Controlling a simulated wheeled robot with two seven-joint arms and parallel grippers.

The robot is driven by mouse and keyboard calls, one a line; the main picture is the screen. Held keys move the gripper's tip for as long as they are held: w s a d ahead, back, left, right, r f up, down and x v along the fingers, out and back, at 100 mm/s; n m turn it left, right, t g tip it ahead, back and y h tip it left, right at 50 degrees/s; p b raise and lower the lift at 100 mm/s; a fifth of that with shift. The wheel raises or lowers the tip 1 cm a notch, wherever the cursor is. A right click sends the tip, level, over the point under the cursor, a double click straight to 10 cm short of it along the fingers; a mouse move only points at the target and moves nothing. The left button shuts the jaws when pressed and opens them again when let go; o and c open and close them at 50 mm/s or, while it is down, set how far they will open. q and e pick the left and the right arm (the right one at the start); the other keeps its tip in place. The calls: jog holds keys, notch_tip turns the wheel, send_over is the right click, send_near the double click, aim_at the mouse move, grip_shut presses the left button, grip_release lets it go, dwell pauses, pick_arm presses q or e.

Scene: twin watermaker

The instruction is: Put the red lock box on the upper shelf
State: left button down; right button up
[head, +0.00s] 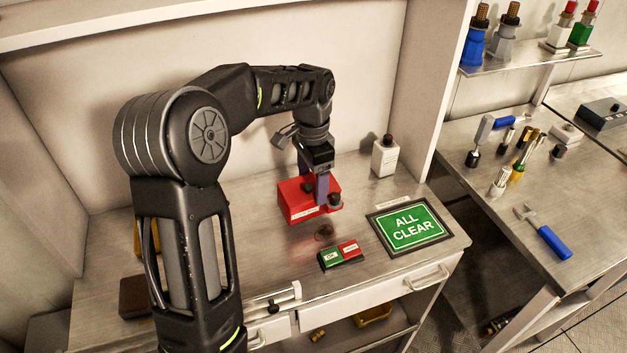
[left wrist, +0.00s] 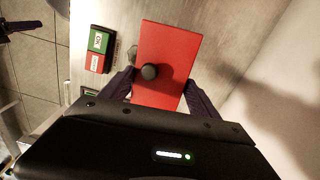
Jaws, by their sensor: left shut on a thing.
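The red lock box (head: 299,201) is in the middle of the head view, over the metal worktop, with a dark knob on it and a pale label on its front. My left gripper (head: 321,187) comes down on it from above and is shut on it. In the left wrist view the red box (left wrist: 166,60) lies between the two fingers (left wrist: 160,88), its black knob facing the camera. The box appears slightly above the worktop. The upper shelf (head: 200,12) runs along the top of the head view; only its front edge and underside show.
An "ALL CLEAR" sign (head: 408,226) and a green-red block (head: 341,254) lie on the worktop (head: 280,270). A white bottle (head: 385,157) stands at the back right. A side panel (head: 447,75) bounds the bay. Tools lie on the right bench (head: 480,195).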

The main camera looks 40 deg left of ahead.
pick_arm(q)
jog(key=shift+r, duration=0.1)
jog(key=shift+w+d+r, duration=0.1)
jog(key=shift+w+d, duration=0.1)
jog(key=shift+d, duration=0.3)
jog(key=w+d+n+p, duration=0.2)
jog(key=d+n+p, duration=0.2)
jog(key=d, duration=1.2)
jog(key=shift+w+r+n, duration=0.4)
jog(key=shift+n, duration=0.5)
jog(key=shift+d, duration=0.1)
